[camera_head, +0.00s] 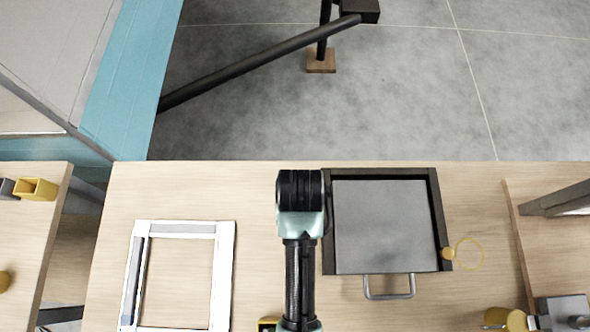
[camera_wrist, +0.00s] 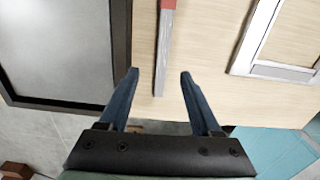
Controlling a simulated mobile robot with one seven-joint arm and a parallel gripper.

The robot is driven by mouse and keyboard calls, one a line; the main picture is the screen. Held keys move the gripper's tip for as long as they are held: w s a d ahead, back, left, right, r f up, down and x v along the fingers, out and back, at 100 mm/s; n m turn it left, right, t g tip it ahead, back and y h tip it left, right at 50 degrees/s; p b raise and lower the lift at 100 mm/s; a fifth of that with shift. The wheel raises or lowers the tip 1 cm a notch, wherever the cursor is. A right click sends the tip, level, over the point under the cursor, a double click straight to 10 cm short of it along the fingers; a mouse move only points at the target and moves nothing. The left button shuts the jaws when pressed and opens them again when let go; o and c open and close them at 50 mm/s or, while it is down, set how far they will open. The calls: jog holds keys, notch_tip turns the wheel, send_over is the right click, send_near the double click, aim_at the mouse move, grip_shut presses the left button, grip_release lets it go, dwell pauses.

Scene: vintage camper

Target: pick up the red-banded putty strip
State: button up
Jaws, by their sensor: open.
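The red-banded putty strip (camera_wrist: 163,52) shows in the wrist view as a thin grey bar with a red band at its upper end. It lies on the light wooden tabletop. My gripper (camera_wrist: 159,76) is open and empty, its two blue fingers pointing towards the strip. The strip's lower end appears in the gap between the fingertips; I cannot tell the height of the fingers above it. In the head view my arm covers the middle of the table, and neither the strip nor the fingers can be made out.
A dark-framed grey panel (camera_head: 383,226) with a metal handle (camera_head: 389,294) lies right of my arm. A white rectangular frame (camera_head: 226,275) lies to the left. A yellow ring (camera_head: 482,254) is near the panel's right side. Bare wood (camera_head: 200,190) shows behind the white frame.

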notch_tip(320, 180, down, 6)
jog(key=shift+w+r, duration=0.1)
jog(key=shift+a+f+p, duration=0.15)
jog(key=shift+f+p, duration=0.25)
jog(key=shift+f, duration=0.2)
jog(key=shift+a+f, duration=0.2)
jog(key=shift+f, duration=1.8)
grip_shut()
